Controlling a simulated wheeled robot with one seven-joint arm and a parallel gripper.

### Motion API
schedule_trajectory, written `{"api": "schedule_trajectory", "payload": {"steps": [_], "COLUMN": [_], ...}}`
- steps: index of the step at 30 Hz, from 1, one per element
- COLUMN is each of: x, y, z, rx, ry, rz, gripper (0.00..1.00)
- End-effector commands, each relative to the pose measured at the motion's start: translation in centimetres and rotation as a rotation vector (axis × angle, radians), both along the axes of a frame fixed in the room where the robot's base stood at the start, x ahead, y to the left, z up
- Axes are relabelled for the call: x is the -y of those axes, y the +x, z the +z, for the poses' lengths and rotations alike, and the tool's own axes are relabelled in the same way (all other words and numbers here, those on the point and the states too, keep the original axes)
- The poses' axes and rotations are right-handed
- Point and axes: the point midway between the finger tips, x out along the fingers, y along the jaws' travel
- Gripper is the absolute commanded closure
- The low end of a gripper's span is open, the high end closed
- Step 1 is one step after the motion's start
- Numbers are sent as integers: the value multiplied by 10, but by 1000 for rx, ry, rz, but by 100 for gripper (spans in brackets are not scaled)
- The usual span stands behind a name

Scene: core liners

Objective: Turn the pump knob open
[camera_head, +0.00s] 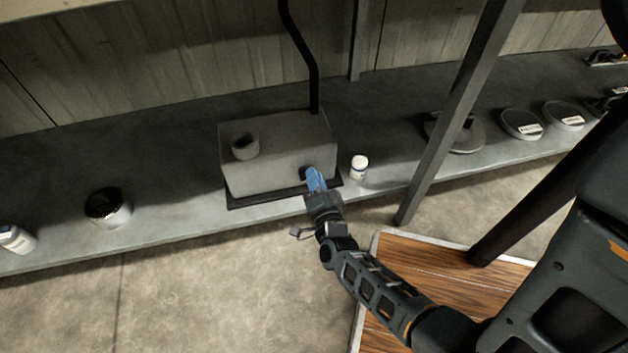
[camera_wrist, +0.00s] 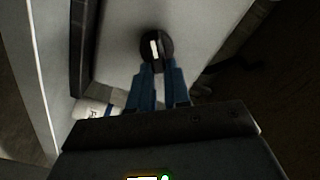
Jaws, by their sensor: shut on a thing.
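The pump is a grey box (camera_head: 280,150) on a dark base, standing on the shelf in the head view. Its front face (camera_wrist: 190,32) fills the middle of the wrist view. The knob (camera_wrist: 155,46) is round and black with a white bar mark, which runs nearly upright in the wrist view. My gripper (camera_wrist: 157,68) has blue fingers and is shut on the knob, with the fingertips at its lower edge in that view. In the head view my gripper (camera_head: 313,178) reaches the box's front right, and the fingers hide most of the knob.
A white bottle (camera_head: 359,167) stands on the shelf just right of the pump. A dark-topped jar (camera_head: 108,208) and another white bottle (camera_head: 16,239) are at left. A slanted metal post (camera_head: 455,115) rises right of the pump. Round dishes (camera_head: 521,124) lie farther right.

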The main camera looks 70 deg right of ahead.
Motion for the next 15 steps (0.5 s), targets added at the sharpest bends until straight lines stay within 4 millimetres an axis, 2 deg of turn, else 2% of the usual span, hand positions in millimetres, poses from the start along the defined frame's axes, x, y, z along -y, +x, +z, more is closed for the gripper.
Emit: {"api": "schedule_trajectory", "payload": {"steps": [15], "x": [0], "y": [-3], "z": [-10], "rx": [378], "ry": [226], "rz": [1], "gripper": [100]}}
